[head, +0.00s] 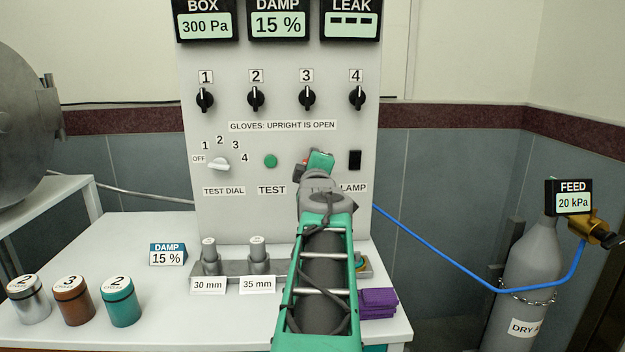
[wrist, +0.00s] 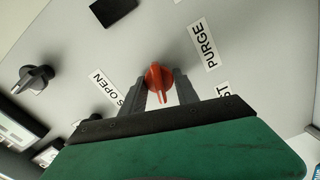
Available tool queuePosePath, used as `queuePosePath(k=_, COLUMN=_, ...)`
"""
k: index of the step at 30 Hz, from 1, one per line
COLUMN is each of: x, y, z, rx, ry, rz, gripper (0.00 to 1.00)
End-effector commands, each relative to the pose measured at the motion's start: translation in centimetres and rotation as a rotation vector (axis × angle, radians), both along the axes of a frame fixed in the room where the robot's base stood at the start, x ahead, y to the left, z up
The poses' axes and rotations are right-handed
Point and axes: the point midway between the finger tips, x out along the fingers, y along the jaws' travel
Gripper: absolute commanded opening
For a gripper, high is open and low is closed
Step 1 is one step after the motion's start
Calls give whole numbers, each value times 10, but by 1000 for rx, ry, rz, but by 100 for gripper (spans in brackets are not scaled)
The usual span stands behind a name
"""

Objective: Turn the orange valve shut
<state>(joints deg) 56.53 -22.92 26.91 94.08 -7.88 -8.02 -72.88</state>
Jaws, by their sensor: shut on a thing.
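The orange valve (wrist: 157,78) is a small red-orange knob on the grey panel, beside the PURGE label in the wrist view. My gripper (wrist: 160,92) has one dark finger on each side of it and is shut on it. In the head view my gripper (head: 301,169) is at the panel, between the green TEST button and the black lamp switch. There my arm and gripper hide most of the valve and its label. The knob's exact turn is hard to tell.
Four black knobs (head: 256,97) line the panel above my gripper. The white test dial (head: 218,163) and green TEST button (head: 270,161) are to its left, the lamp switch (head: 355,160) to its right. Metal posts (head: 259,262), lidded cups (head: 74,302) and purple cloths (head: 378,303) stand on the bench below.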

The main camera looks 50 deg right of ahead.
Motion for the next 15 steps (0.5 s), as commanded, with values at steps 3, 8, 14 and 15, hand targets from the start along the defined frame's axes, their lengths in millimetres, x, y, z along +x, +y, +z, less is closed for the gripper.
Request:
queuePosePath(k=3, x=1, y=0, z=-8, rx=-58, ry=70, rz=2, gripper=0)
queuePosePath(k=8, x=1, y=0, z=-7, rx=-129, ry=152, rz=2, gripper=0)
queuePosePath(k=14, x=1, y=0, z=-6, rx=-187, ry=218, rz=2, gripper=0)
queuePosePath(k=15, x=1, y=0, z=-6, rx=-194, ry=226, rz=2, gripper=0)
